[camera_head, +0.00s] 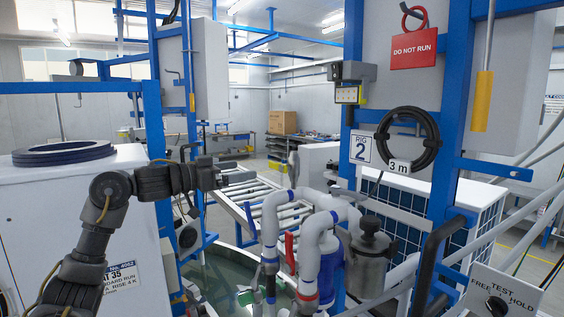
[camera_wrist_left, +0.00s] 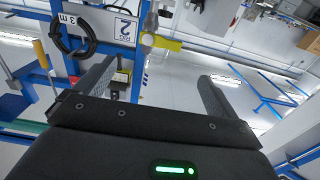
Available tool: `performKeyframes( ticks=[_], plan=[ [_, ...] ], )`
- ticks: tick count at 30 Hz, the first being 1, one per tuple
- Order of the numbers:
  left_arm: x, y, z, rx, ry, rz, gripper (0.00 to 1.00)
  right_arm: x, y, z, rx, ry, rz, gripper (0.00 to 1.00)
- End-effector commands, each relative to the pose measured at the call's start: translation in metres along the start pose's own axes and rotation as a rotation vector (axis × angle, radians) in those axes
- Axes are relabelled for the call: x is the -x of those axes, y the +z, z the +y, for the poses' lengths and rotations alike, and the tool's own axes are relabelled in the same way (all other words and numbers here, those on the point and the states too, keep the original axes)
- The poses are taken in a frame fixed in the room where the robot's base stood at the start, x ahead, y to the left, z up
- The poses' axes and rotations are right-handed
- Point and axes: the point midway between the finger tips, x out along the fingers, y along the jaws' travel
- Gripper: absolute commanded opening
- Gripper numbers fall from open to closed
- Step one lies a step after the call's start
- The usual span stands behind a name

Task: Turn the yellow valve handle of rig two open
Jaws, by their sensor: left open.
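My left gripper (camera_head: 224,173) reaches in from the left, open and empty, in front of a roller conveyor. Its two dark fingers stand wide apart in the left wrist view (camera_wrist_left: 155,75). That view is upside down and shows a yellow handle (camera_wrist_left: 168,44) on a grey body, beside the rig 2 sign (camera_wrist_left: 125,28). The handle is apart from the fingers. In the head view I cannot pick this handle out with certainty. The rig 2 sign (camera_head: 361,149) is on a blue post at right. My right gripper is not in view.
White pipes (camera_head: 272,222) with a red lever (camera_head: 290,252) rise from a tank in front of rig two. A black hose coil (camera_head: 433,143) and a red "DO NOT RUN" tag (camera_head: 414,50) hang at right. A white cabinet (camera_head: 128,215) stands left.

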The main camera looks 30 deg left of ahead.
Motion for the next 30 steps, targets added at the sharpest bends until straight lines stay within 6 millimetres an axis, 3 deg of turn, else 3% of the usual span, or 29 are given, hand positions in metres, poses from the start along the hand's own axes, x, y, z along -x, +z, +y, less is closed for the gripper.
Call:
performKeyframes(
  ticks=[9, 16, 24, 30],
  plan=[
    [-0.007, -0.001, -0.001, 0.003, -0.002, 0.0, 0.95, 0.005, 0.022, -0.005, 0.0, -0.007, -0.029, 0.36],
    [-0.046, -0.002, 0.0, 0.006, 0.001, 0.001, 0.95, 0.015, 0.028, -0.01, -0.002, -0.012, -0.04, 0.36],
    [-0.092, -0.001, 0.0, 0.004, 0.002, 0.0, 0.95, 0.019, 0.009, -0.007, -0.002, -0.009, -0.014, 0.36],
    [-0.107, 0.0, 0.0, 0.001, 0.0, 0.0, 0.95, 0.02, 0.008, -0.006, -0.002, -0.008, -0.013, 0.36]
  ],
)
